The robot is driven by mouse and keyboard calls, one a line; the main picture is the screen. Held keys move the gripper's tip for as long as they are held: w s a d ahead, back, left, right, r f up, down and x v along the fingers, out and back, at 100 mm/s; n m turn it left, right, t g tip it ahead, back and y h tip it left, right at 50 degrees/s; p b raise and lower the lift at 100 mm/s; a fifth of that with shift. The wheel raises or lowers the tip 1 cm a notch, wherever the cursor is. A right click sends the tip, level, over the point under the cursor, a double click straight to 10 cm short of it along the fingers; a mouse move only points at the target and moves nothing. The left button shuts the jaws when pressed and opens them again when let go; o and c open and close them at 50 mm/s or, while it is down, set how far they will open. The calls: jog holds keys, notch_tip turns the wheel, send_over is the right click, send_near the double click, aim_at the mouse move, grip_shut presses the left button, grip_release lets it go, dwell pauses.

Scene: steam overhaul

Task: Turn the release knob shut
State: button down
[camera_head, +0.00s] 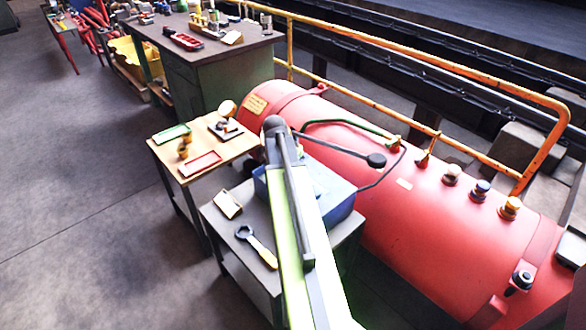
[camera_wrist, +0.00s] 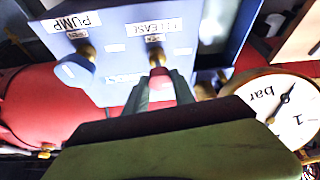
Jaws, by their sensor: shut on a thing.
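My gripper (camera_wrist: 157,84) is shut on this knob, one dark finger on each side. The fingers hide much of the knob, and I cannot tell how far it is turned. In the head view, my arm hides the gripper and the knob; a blue box (camera_head: 335,190) shows beside the arm on a grey cart.
A blue pump knob (camera_wrist: 78,68) sits left of the release knob, and a round bar gauge (camera_wrist: 285,105) is at right. A large red tank (camera_head: 420,215) lies beside the cart. A spanner (camera_head: 258,247) lies on the cart (camera_head: 215,220). The floor at left is clear.

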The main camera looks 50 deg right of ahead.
jog(key=c, duration=1.1)
grip_release()
jog(key=shift+o, duration=0.2)
jog(key=shift+r, duration=0.1)
jog(key=p+v, duration=1.6)
jog(key=v, duration=0.1)
jog(key=shift+r, duration=0.15)
